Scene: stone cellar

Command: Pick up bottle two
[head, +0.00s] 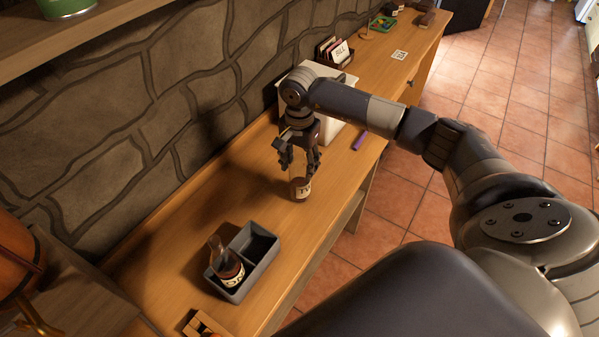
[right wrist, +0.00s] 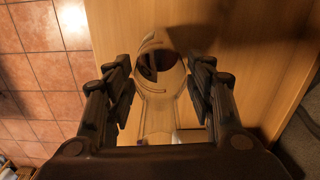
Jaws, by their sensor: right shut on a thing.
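A clear glass bottle with a pale label and dark contents (head: 300,188) is upright at the middle of the wooden bench; its base is on or close to the bench top. The label is too small to read surely. My right gripper (head: 300,165) comes down on it from above and is shut on its upper part. In the right wrist view the bottle (right wrist: 158,75) lies between the two fingers of the gripper (right wrist: 160,92). A second bottle (head: 229,270) stands in a compartment of a grey divided tray (head: 262,272). My left gripper is not in view.
A white box (head: 335,128) stands behind my right gripper, with a purple object (head: 360,140) beside it. A card holder (head: 337,50) and a green tray (head: 382,24) are farther along. A stone wall runs along the left. The bench between bottle and grey tray is clear.

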